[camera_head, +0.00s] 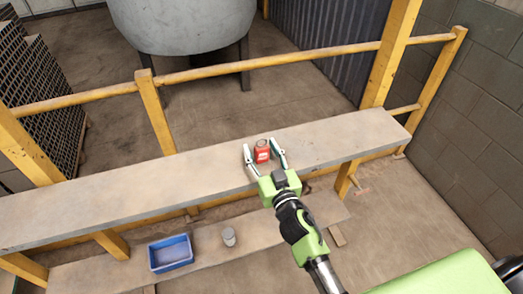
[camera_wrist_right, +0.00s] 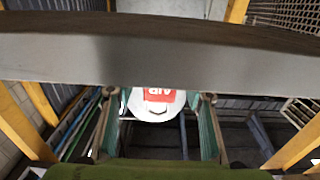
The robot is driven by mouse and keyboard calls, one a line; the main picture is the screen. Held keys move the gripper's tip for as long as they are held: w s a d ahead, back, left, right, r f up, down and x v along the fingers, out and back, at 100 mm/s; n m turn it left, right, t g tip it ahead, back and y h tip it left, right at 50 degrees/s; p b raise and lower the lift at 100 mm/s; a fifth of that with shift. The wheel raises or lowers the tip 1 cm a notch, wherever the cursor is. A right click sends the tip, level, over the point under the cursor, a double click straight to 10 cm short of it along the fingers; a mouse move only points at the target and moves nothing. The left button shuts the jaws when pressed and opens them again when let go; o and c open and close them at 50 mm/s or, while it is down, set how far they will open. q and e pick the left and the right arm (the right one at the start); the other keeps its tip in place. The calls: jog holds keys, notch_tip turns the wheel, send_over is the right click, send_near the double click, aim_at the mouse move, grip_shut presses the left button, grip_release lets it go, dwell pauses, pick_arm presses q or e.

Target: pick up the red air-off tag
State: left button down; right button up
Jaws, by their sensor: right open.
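The red air-off tag (camera_head: 262,152) is on the long upper plank, toward its right part, in the head view. In the wrist view the tag (camera_wrist_right: 158,95) shows a red face with white upside-down lettering and a white rounded part below. My right gripper (camera_head: 264,156) is open, with one finger on each side of the tag. In the wrist view the tag lies between the fingers of the gripper (camera_wrist_right: 159,97), with a gap on both sides. I cannot tell whether the tag touches anything besides its support. My left gripper is not in view.
The upper plank (camera_head: 130,195) runs along a yellow railing (camera_head: 260,62). A large grey tank (camera_head: 183,25) stands behind the railing. The upper plank left of the tag is clear.

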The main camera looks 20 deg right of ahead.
jog(key=shift+s, duration=0.1)
jog(key=shift+c, duration=0.3)
jog(key=c, duration=1.1)
jog(key=shift+o, duration=0.2)
jog(key=shift+r, duration=0.1)
